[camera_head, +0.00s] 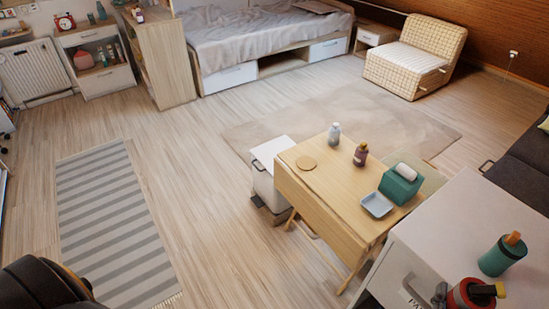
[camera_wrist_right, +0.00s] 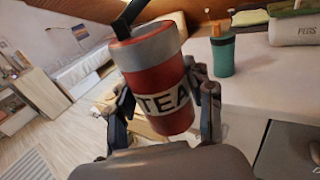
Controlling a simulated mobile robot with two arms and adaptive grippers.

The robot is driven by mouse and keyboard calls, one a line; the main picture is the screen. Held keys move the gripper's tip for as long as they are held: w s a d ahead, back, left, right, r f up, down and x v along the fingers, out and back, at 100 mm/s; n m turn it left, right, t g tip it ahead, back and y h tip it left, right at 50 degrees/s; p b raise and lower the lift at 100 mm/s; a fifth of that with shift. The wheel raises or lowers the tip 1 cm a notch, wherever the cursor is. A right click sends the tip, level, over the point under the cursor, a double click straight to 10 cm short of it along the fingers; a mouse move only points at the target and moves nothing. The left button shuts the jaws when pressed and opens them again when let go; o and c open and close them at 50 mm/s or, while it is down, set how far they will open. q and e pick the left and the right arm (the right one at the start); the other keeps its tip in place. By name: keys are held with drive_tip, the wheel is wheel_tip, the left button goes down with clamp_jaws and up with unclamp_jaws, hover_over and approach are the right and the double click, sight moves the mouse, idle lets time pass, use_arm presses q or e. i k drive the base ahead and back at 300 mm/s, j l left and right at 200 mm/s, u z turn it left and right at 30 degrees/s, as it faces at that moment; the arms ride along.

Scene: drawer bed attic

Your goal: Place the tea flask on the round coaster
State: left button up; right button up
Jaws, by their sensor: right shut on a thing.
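The tea flask (camera_wrist_right: 158,75) is red with a grey top band, a dark handle or spout and a white TEA label. My right gripper (camera_wrist_right: 163,105) is shut around its body, and the flask looks tilted in the wrist view. In the head view the flask (camera_head: 466,296) is at the bottom right, by the white cabinet. The round coaster (camera_head: 306,163) is a flat tan disc lying bare on the wooden folding table, well to the left of and beyond the flask. My left gripper is not in view.
The wooden table (camera_head: 335,201) also holds a grey-white bottle (camera_head: 334,134), a dark bottle (camera_head: 360,155), a green tissue box (camera_head: 401,184) and a blue-grey tray (camera_head: 377,205). A green flask (camera_head: 503,255) stands on the white cabinet top (camera_head: 443,226). Bare table surrounds the coaster.

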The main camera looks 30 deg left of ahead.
sight(307, 162)
drive_tip(key=i+j+u, duration=0.3)
drive_tip(key=i+j, duration=0.25)
drive_tip(key=j, duration=0.2)
drive_tip(key=i+j+u, duration=0.35)
drive_tip(key=i+j, duration=0.5)
drive_tip(key=i, duration=0.05)
